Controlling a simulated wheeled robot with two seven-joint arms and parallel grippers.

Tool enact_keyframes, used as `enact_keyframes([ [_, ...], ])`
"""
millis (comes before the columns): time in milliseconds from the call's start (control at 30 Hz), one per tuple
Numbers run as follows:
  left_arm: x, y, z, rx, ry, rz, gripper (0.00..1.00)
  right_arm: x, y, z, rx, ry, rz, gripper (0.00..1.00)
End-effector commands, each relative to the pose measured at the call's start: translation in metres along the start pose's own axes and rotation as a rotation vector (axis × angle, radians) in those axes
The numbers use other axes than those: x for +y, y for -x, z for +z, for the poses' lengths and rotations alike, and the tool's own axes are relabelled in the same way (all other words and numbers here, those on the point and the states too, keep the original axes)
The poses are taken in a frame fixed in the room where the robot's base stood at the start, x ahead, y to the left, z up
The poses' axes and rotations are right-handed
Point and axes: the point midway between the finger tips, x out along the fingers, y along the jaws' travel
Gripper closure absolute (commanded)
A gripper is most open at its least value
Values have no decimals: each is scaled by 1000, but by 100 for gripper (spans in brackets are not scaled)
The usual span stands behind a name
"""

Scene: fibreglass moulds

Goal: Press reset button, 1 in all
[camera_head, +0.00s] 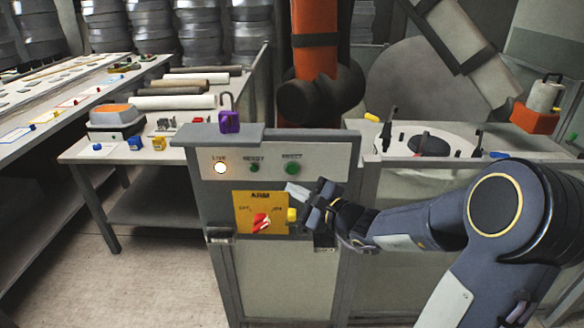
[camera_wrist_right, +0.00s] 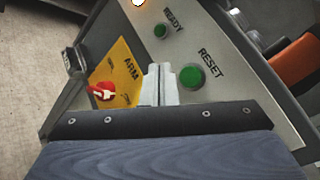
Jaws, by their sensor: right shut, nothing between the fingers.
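The green round RESET button (camera_head: 292,168) is on the upper right of the grey control panel (camera_head: 330,160). It also shows in the right wrist view (camera_wrist_right: 192,77), just right of my fingertips. My right gripper (camera_head: 292,190) is shut and empty in front of the panel, a little below the button. Its closed fingers (camera_wrist_right: 160,84) show in the wrist view beside the yellow ARM plate (camera_wrist_right: 125,68). I cannot tell whether the fingertips touch the panel. My left gripper is not in view.
The panel also has a lit LIVE lamp (camera_head: 221,168), a green READY light (camera_head: 254,168) and a red ARM switch (camera_head: 262,222). A purple padlock (camera_head: 229,121) is on the panel's top. A table with rolls stands to the left. An orange robot arm (camera_head: 315,40) stands behind.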

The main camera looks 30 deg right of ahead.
Motion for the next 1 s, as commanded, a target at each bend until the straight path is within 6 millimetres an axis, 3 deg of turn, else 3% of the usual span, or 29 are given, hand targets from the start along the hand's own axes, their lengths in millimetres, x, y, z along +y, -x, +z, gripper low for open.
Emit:
enact_keyframes([
  [133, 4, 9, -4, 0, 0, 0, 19, -12, -14, -10, 2, -1, 2, 100],
  [400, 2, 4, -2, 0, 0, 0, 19, -21, -30, -22, 0, 1, 1, 100],
  [1000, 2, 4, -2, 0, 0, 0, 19, -23, -32, -23, 0, 1, 0, 100],
])
